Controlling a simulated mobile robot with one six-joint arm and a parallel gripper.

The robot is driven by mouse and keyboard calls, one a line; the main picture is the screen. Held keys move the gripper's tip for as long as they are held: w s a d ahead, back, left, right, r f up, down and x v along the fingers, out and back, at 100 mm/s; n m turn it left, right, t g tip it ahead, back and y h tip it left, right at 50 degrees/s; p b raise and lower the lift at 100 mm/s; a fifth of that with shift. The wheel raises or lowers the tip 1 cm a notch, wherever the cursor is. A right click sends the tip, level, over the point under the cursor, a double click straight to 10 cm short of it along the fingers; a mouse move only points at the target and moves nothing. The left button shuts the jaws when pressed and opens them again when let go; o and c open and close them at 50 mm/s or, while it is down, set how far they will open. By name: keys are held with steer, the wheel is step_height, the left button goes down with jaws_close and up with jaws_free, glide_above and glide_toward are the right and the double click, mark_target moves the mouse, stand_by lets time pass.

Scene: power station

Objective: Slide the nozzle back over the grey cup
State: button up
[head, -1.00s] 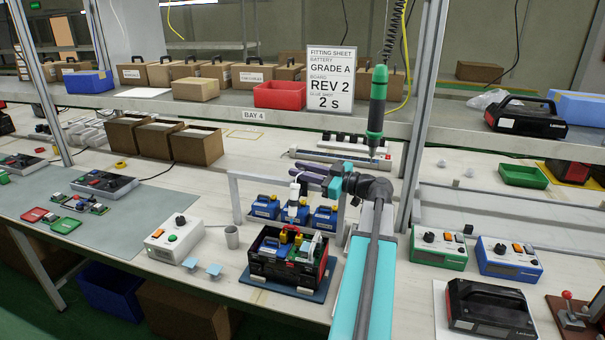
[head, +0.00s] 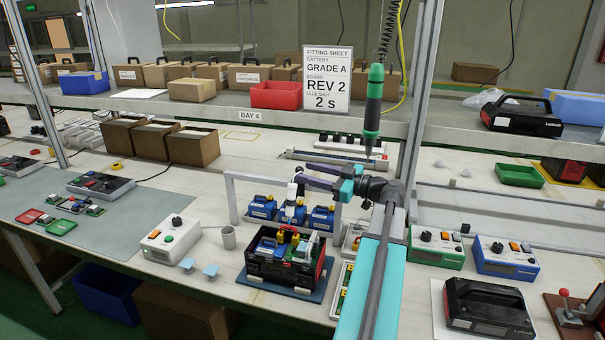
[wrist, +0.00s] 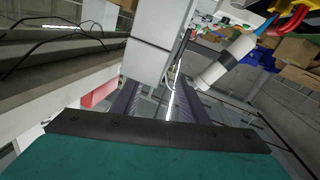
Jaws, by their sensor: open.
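The white nozzle (head: 291,191) hangs at the small white frame, above the open black battery case (head: 262,266). It is to the right of the grey cup (head: 229,238), which stands upright on the bench with nothing over it. My gripper (head: 299,172) is open beside the top of the nozzle, its fingers pointing left. In the wrist view the fingers (wrist: 158,108) are apart, and a white block (wrist: 157,42) shows ahead of them. A pale cylinder with a blue tip (wrist: 224,63), which looks like the nozzle, angles off to the right. Contact cannot be told.
The white frame (head: 232,200) stands around the nozzle, with blue units (head: 263,207) behind. A white control box (head: 170,240) is left of the cup. A green screwdriver (head: 373,105) hangs behind my arm. Light-blue pieces (head: 210,271) lie in front of the cup.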

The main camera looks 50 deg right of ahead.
mark_target(299, 169)
steer(key=b+v, duration=0.1)
steer(key=v, duration=0.9)
steer(key=shift+m, duration=0.3)
steer(key=shift+w+f+m+p, duration=0.1)
steer(key=shift+f+m+p, duration=0.1)
steer(key=shift+m+p, duration=1.85)
steer(key=shift+w+a, duration=0.1)
steer(key=shift+p+x, duration=1.6)
steer(key=shift+x, duration=5.15)
